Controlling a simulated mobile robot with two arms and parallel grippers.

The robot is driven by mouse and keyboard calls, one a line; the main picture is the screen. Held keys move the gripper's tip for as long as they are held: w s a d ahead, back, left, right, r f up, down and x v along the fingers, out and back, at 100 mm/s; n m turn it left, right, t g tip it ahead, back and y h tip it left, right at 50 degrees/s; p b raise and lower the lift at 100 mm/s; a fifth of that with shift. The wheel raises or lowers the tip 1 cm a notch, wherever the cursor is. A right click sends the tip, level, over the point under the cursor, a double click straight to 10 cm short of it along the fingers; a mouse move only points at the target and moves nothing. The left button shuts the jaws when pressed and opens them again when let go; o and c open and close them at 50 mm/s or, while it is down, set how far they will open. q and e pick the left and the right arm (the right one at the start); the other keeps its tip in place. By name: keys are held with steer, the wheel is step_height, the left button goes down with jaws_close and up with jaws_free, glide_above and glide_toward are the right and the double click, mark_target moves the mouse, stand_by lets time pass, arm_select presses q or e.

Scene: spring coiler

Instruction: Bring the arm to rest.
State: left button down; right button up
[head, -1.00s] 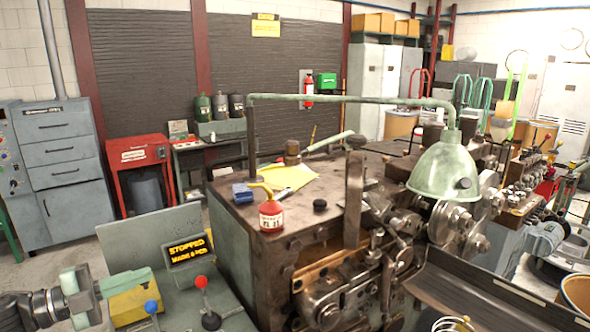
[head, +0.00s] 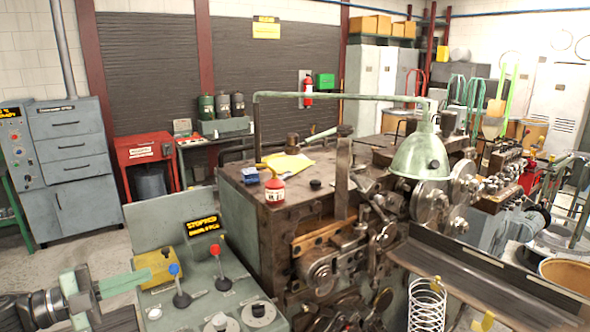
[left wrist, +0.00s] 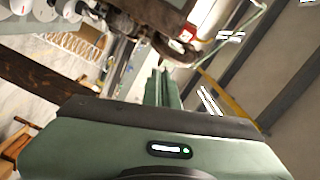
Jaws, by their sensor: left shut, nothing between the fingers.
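My left gripper (head: 140,279) comes in from the lower left of the head view. Its pale green fingers are shut with nothing between them, and they point right, in front of the yellow box (head: 157,266) on the control panel. In the left wrist view the shut fingers (left wrist: 164,84) stick out past the grey-green gripper body and look empty. The background there is tilted. My right gripper is not in view.
The control panel has a lit sign (head: 201,226), a blue-knobbed lever (head: 174,270) and a red-knobbed lever (head: 215,251). The spring coiler (head: 270,235) fills the middle, with a red oil can (head: 274,190) on top. A wire spring (head: 427,305) stands at the front. Floor shows at left.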

arm_select(q)
steer(key=s+d+f+n+t+y, duration=0.25)
steer(key=d+f+n+y, duration=0.55)
steer(key=d+f+n, duration=0.65)
steer(key=s+a+f+n+g+y, duration=0.25)
steer(key=s+f+n+g, duration=0.35)
steer(key=s, duration=0.9)
steer(key=s+a+f+n+g+y, duration=0.15)
steer(key=s+f+g+y, duration=0.4)
steer(key=s, duration=0.85)
step_height(320, 180, down, 34)
steer(key=s+h+b, duration=0.2)
steer(key=b, duration=0.4)
steer(key=s+a+f+b, duration=0.2)
steer(key=s+f+b, duration=0.2)
steer(key=s+f, duration=1.2)
step_height(320, 180, down, 4)
steer(key=shift+g, duration=0.4)
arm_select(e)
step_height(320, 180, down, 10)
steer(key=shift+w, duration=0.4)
